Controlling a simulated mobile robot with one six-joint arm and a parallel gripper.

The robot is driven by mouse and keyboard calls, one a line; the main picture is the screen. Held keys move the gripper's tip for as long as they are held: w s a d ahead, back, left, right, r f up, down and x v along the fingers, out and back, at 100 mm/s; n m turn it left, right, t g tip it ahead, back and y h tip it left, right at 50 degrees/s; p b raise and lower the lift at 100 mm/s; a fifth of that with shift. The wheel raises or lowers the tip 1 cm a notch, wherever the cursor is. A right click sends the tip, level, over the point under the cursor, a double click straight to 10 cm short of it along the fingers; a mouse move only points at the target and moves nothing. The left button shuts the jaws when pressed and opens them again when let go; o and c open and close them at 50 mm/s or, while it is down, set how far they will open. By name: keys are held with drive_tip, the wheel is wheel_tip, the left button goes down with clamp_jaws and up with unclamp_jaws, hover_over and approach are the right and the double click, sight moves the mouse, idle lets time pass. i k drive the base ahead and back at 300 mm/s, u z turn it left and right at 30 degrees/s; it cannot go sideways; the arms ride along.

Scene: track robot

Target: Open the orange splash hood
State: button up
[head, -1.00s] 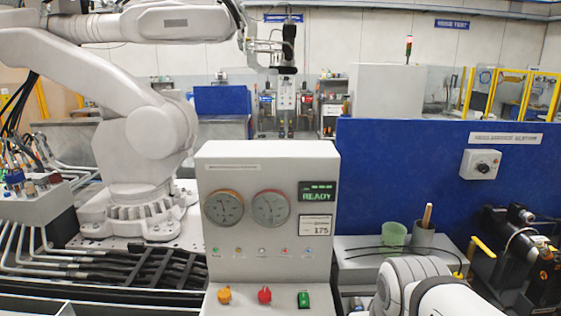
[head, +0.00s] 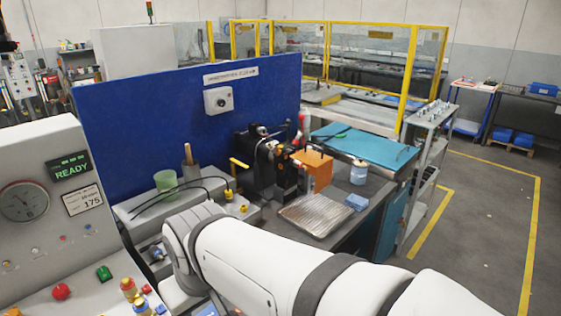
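The orange splash hood (head: 313,170) is a small orange box-like cover on the workbench, right of the middle of the head view. It stands beside a dark machine unit (head: 282,172) with black and red parts. It appears to be down, but its hinge and handle are too small to make out. My white arm crosses the lower foreground, well in front of the hood and apart from it. My gripper is not visible.
A ribbed metal tray (head: 316,214), a blue block (head: 356,202) and a white jar (head: 359,172) lie near the hood. A blue partition (head: 140,110) stands behind. A control panel (head: 45,200) is at left. Open floor (head: 480,230) lies at right.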

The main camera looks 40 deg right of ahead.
sight(321, 169)
drive_tip(key=z, duration=0.2)
drive_tip(key=k, duration=0.8)
drive_tip(key=z, duration=0.65)
drive_tip(key=i, duration=0.9)
drive_tip(key=z, duration=0.45)
drive_tip(key=k, duration=1.3)
drive_tip(key=z, duration=0.5)
drive_tip(key=i, duration=1.8)
drive_tip(key=u, duration=0.75)
